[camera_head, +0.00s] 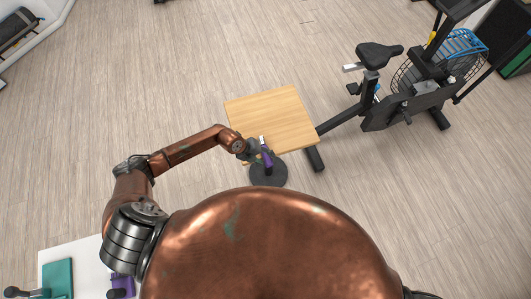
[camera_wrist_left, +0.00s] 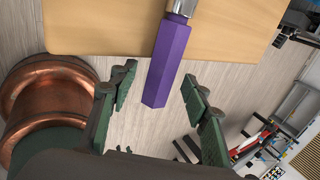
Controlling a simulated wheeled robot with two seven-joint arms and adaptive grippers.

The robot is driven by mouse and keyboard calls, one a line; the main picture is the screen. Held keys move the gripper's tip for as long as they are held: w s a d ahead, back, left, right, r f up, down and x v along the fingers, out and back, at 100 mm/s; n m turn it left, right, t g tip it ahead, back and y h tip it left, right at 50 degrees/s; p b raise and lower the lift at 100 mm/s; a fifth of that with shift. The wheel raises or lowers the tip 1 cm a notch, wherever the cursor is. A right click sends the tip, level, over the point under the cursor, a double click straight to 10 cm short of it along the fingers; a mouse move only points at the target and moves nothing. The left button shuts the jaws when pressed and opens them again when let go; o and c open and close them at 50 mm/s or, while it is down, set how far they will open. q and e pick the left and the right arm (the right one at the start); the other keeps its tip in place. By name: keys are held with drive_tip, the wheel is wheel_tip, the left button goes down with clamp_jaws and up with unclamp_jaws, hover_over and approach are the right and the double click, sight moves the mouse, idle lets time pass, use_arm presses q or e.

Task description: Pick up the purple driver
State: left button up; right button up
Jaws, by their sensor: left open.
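The purple driver (camera_head: 267,159) is at the near edge of a light wooden tabletop (camera_head: 275,115) in the head view. In the left wrist view its purple handle (camera_wrist_left: 166,62) points toward me, with a silver metal part at its far end over the wood. My left gripper (camera_head: 256,152) is beside the driver in the head view. In the left wrist view the gripper (camera_wrist_left: 158,88) is open, with one green finger on each side of the handle's near end and visible gaps to both. My right gripper is not in view.
A dark round disc (camera_head: 268,173) lies below the tabletop's near edge. A black exercise bike (camera_head: 410,100) stands to the right of the table. A white surface with a teal item (camera_head: 58,279) and a purple item (camera_head: 122,286) is at bottom left. The floor at left is clear.

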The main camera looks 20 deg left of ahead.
use_arm(q)
drive_tip(key=shift+c, duration=0.2)
clamp_jaws()
idle(0.4)
